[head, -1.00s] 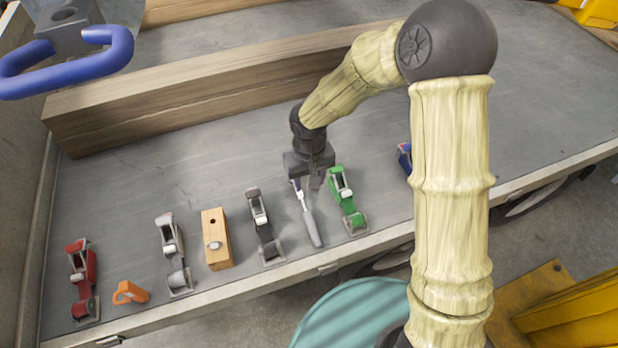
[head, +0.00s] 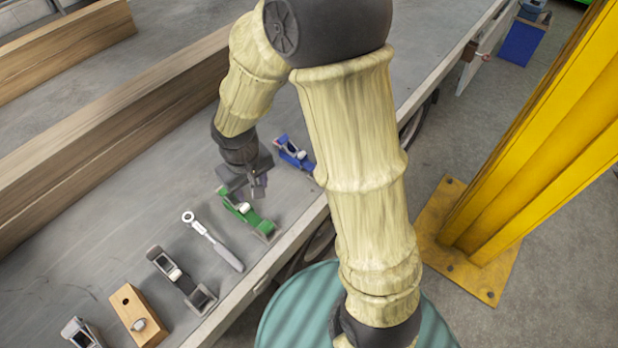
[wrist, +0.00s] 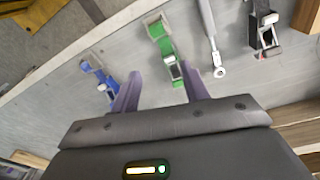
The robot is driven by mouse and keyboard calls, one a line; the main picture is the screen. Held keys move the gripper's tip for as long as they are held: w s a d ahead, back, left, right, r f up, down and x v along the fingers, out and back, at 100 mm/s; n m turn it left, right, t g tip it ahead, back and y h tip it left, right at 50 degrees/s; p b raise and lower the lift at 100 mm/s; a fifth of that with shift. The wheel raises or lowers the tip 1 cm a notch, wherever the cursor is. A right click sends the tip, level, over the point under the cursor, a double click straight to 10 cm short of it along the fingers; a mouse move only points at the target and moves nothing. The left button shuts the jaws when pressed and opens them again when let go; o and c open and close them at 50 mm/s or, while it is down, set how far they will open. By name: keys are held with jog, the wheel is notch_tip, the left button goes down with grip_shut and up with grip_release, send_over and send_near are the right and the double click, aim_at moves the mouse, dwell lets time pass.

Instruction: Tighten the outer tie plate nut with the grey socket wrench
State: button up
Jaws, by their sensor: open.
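The grey socket wrench (head: 218,245) lies flat on the trailer bed, with its ring-like head toward the beams and its handle toward the bed edge. It also shows in the wrist view (wrist: 209,30), to the right of the fingers. My gripper (head: 256,190) is open and empty, above the beam-side end of the green clamp-like tool (head: 246,215), apart from the wrench. In the wrist view my two purple fingers (wrist: 161,84) stand to either side of the green tool's near end; contact cannot be told. I cannot make out the outer tie plate nut in either view.
A blue tool (head: 293,153) lies right of the green one; a black tool (head: 181,278) and a wooden block (head: 138,314) lie left of the wrench. A long timber beam (head: 120,130) borders the bed. A yellow post (head: 530,140) and a teal drum (head: 290,310) stand outside.

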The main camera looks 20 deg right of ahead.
jog(key=s+d+r+m, duration=0.2)
jog(key=s+d, duration=0.1)
jog(key=d, duration=0.3)
jog(key=s+d+r+m+t, duration=0.1)
jog(key=s+d+r, duration=0.2)
jog(key=d, duration=0.3)
jog(key=shift+s+m+t, duration=0.2)
jog(key=shift+m+t, duration=0.1)
jog(key=shift+m, duration=0.1)
jog(key=shift+r, duration=0.15)
jog(key=p+v, duration=0.2)
jog(key=w+p+v, duration=0.1)
jog(key=p+v, duration=0.1)
jog(key=shift+d+r, duration=0.1)
jog(key=shift+c, duration=1)
